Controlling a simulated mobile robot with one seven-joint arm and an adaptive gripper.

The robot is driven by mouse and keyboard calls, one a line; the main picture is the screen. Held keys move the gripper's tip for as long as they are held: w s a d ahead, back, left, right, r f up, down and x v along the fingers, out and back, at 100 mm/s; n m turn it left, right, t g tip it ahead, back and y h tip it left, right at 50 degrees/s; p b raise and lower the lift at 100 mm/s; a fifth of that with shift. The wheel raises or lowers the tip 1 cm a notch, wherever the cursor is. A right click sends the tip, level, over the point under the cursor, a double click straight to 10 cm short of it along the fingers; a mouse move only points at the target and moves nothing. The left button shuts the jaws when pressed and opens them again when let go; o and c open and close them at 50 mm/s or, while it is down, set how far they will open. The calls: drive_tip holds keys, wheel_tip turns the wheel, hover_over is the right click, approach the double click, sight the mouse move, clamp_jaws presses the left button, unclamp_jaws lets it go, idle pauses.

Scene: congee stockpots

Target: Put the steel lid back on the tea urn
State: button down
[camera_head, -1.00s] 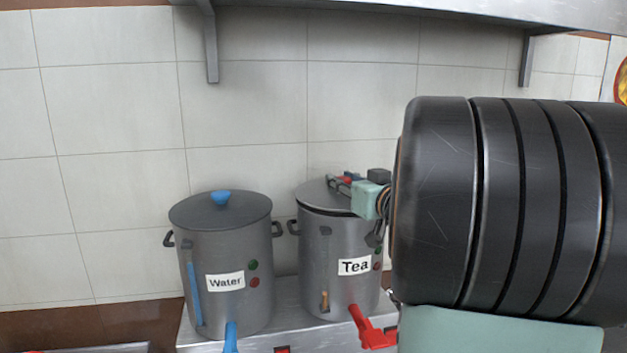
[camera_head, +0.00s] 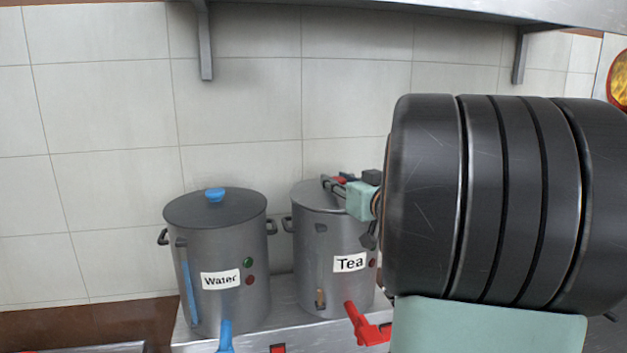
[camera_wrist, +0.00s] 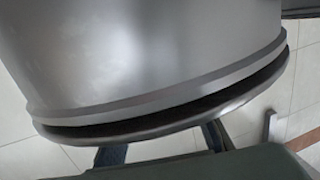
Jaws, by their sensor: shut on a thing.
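The tea urn (camera_head: 336,289) is a grey steel cylinder with a white "Tea" label and a red tap. The grey steel lid (camera_head: 312,198) lies over its top. My gripper (camera_head: 338,181) is shut on the lid's red knob, mostly hidden by the fingers. In the wrist view, which is turned upside down, the urn wall (camera_wrist: 150,50) is above the lid's edge (camera_wrist: 170,125). A dark gap runs between rim and lid there; I cannot tell whether they touch at any point. My gripper's fingers (camera_wrist: 162,145) reach the lid's outer side.
The water urn (camera_head: 222,285), with its blue-knobbed lid on, stands close on the left. Both urns stand on a steel stand (camera_head: 300,330) against a tiled wall. A steel shelf (camera_head: 400,10) runs above. My arm hides the right side.

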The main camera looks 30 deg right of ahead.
idle(0.3)
drive_tip(key=c, duration=1)
unclamp_jaws()
drive_tip(key=shift+f, duration=0.1)
drive_tip(key=shift+o, duration=0.2)
drive_tip(key=shift+r+p, duration=3.05)
drive_tip(key=shift+r, duration=0.05)
drive_tip(key=shift+d, duration=0.1)
